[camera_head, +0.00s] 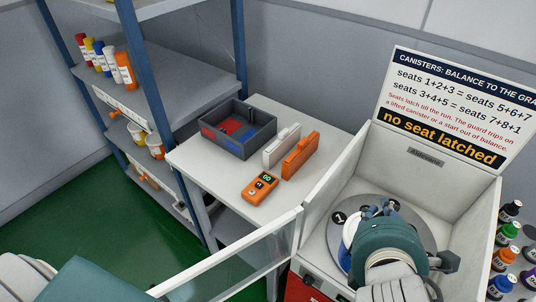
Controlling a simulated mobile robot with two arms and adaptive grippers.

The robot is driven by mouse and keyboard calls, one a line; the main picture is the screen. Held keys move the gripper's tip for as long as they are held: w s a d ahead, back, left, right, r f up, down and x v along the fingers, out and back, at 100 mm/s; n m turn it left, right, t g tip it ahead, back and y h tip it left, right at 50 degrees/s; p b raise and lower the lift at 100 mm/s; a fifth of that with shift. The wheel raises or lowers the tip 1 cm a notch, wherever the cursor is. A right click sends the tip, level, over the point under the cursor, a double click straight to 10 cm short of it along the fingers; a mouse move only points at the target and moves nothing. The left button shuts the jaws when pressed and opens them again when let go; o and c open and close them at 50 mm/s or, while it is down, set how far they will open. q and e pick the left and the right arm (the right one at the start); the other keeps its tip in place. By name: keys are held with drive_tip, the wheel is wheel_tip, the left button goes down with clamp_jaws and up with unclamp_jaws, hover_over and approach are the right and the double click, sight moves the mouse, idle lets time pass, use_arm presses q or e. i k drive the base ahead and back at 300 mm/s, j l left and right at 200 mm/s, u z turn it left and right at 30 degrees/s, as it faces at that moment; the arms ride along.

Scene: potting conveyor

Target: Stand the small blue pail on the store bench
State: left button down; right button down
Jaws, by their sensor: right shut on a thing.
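My right gripper (378,211) is seen from behind, over the round grey plate (421,222) inside the open white machine. It is shut on a blue-and-white curved thing (348,231), mostly hidden behind my teal wrist. I cannot tell whether this is the small blue pail or whether it touches the plate. No other blue pail shows clearly. A white-topped bench (320,117) stands left of and behind the machine, and may be the store bench. My left gripper is not in view; part of my left arm shows at the lower left.
On the bench are a grey divided box (262,139), white (281,148) and orange (300,158) upright cases, and an orange handheld device (260,188). The machine's raised lid (445,110) reads "no seat latched". Shelves (160,78) stand left, bottles (505,232) right.

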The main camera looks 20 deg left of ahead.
sight(210, 160)
drive_tip(key=k+u, duration=0.15)
drive_tip(key=k, duration=0.4)
drive_tip(key=k+j+u, duration=0.15)
drive_tip(key=k, duration=0.35)
drive_tip(key=i+l+u, duration=0.1)
drive_tip(key=u, duration=0.4)
drive_tip(key=l+u, duration=0.45)
drive_tip(key=i+l, duration=0.1)
drive_tip(key=l, duration=1.2)
drive_tip(key=i, duration=0.1)
